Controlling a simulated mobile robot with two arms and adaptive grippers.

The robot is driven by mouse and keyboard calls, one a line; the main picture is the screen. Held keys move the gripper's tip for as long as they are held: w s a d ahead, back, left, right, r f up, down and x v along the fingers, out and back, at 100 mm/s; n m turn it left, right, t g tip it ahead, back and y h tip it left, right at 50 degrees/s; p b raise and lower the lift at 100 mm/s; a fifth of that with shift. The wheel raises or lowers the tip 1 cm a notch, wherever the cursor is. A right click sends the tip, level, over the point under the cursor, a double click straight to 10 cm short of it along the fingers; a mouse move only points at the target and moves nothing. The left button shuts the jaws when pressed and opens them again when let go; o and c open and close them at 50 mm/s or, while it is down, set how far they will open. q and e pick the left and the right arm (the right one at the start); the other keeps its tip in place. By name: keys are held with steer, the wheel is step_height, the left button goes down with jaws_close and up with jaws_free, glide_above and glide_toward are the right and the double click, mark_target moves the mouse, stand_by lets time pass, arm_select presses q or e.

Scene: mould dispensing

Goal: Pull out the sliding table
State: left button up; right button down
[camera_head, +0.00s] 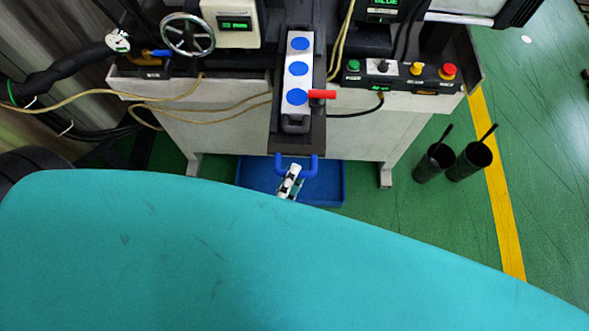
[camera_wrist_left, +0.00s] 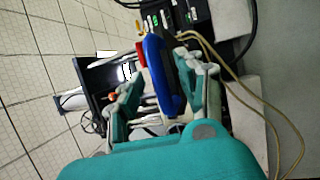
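The sliding table (camera_head: 284,139) is a dark narrow slide that juts from the front of the machine. It carries a white mould (camera_head: 298,84) with blue round spots and a red lever. A blue U-shaped handle (camera_head: 314,168) sits at its front end. My left gripper (camera_head: 291,178) is at the middle of the handle, mostly covered by my teal arm. In the left wrist view, the handle (camera_wrist_left: 162,75) lies between the spread teal fingers of the left gripper (camera_wrist_left: 160,88). I cannot tell whether either finger touches it. My right gripper is out of view.
A blue tray (camera_head: 332,188) lies on the floor below the handle. A button box (camera_head: 405,76) is at the machine's right and a handwheel (camera_head: 187,36) at its left. Two black cylinders (camera_head: 453,163) stand on the green floor at the right. Cables hang along the front.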

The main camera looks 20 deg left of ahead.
arm_select(q)
steer(key=s+a+f, duration=0.1)
steer(key=s, duration=0.9)
steer(key=shift+s+a+f, duration=0.15)
steer(key=shift+s+f, duration=0.2)
steer(key=shift+f, duration=0.05)
step_height(320, 180, down, 31)
steer(key=s+a+m+g+b, duration=0.2)
steer(key=a+m+g, duration=0.1)
steer(key=m+g, duration=0.8)
steer(key=s+a+f+m+g+y, duration=0.1)
steer(key=s+a+f+m+g, duration=0.2)
steer(key=f, duration=0.4)
steer(key=s+a+f+m+g+y, duration=0.1)
steer(key=s+a+f+m+g, duration=0.3)
steer(key=s+a+f, duration=0.2)
steer(key=shift+s+a+f+g+b, duration=0.3)
steer(key=shift+s+f+b, duration=0.2)
steer(key=shift+s, duration=0.35)
steer(key=shift+d, duration=0.1)
